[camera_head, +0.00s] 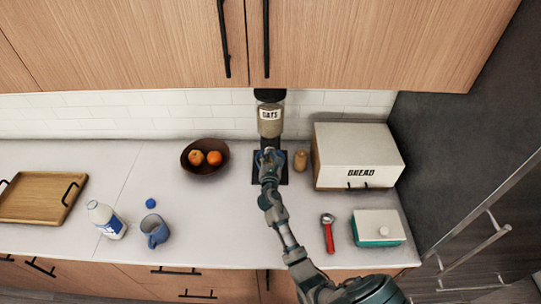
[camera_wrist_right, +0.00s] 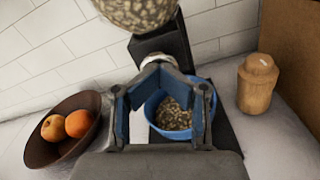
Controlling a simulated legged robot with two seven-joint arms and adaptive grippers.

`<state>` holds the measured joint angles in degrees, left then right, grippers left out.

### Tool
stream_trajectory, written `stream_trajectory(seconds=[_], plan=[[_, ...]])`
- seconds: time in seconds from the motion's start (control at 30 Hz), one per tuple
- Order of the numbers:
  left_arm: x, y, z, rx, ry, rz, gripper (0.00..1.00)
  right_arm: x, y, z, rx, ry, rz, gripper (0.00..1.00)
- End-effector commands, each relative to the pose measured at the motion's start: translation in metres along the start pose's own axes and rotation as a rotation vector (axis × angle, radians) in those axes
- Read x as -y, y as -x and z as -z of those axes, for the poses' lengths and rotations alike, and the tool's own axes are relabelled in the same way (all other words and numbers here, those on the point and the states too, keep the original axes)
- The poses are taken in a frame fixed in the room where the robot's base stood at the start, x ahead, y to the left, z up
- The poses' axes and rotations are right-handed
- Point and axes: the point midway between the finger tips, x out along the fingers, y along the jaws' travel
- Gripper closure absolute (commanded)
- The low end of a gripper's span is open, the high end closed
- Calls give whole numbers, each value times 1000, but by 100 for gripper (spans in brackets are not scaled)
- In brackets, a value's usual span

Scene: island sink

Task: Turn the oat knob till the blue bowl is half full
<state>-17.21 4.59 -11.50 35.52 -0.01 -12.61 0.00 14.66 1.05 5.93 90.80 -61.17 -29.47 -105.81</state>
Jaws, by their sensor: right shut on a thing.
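The oat dispenser (camera_head: 270,118), labelled OATS, stands against the tiled wall in the head view. Its clear container (camera_wrist_right: 140,10) of oats shows at the top of the wrist view. My right gripper (camera_head: 268,160) is in front of the dispenser's base. My left gripper is not in view.
A fruit bowl (camera_head: 205,170) stands left of the dispenser. A wooden shaker (camera_head: 300,160) and the bread box (camera_head: 357,157) stand right. A red-handled tool (camera_head: 328,235) and butter dish (camera_head: 378,228) lie nearer. A mug (camera_head: 155,231) and milk bottle (camera_head: 106,220) stand left.

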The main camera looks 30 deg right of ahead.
Motion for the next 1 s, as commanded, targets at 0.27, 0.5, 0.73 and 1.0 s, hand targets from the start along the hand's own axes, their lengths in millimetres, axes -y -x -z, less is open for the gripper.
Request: stream_trajectory(seconds=[0.27,0.5,0.73,1.0], plan=[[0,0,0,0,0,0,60,-3,-2,-6,10,-17,-8,100],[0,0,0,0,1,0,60,-4,-2,-6,10,-26,-8,100],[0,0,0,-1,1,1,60,-3,-2,-6,10,-31,-8,100],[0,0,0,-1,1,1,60,-3,-2,-6,9,-34,-8,100]])
